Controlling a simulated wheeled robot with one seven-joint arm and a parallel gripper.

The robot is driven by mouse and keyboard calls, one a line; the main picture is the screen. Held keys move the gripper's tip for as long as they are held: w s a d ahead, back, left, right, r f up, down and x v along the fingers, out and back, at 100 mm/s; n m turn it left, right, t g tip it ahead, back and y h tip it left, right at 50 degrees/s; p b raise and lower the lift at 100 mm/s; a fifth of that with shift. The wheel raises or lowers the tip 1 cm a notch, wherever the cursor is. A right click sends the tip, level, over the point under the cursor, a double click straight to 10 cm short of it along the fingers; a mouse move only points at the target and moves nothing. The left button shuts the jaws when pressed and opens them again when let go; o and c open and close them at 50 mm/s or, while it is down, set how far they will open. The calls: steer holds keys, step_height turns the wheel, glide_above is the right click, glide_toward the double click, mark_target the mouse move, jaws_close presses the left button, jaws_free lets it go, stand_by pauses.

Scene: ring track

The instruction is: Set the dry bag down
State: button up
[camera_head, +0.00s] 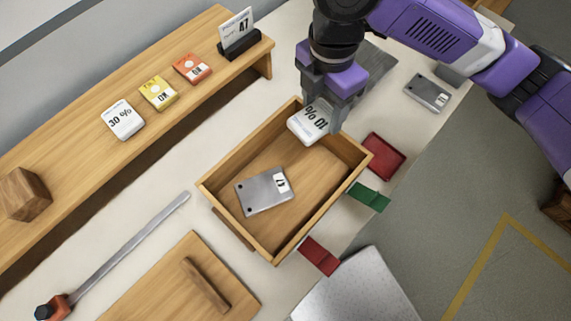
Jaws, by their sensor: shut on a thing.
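My gripper (322,106) points down over the far end of the open wooden box (238,228). It is shut on a small white bag (309,125) with dark print that reads like "10 %" turned upside down. The bag is tilted and partly hidden by the fingers. It overlaps the box's far rim in the picture; I cannot tell whether it touches the box. A grey metal plate (256,194) with a white label lies on the box floor.
The shelf (72,164) holds white "30 %" (124,120), yellow (158,93) and orange (192,69) pieces, a card stand (240,45) and a wooden block (24,194). A red tray (383,156) is right of the box; a wooden lid (170,275) is in front.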

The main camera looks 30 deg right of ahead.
mark_target(311, 160)
steer(key=shift+w+n, duration=0.1)
steer(key=shift+n, duration=0.6)
steer(key=shift+f, duration=0.25)
step_height(311, 160, down, 20)
steer(key=shift+r, duration=0.25)
steer(key=shift+f+b, duration=0.15)
steer(key=shift+b, duration=0.15)
steer(key=o, duration=1.5)
step_height(311, 160, up, 12)
steer(key=shift+r, duration=0.2)
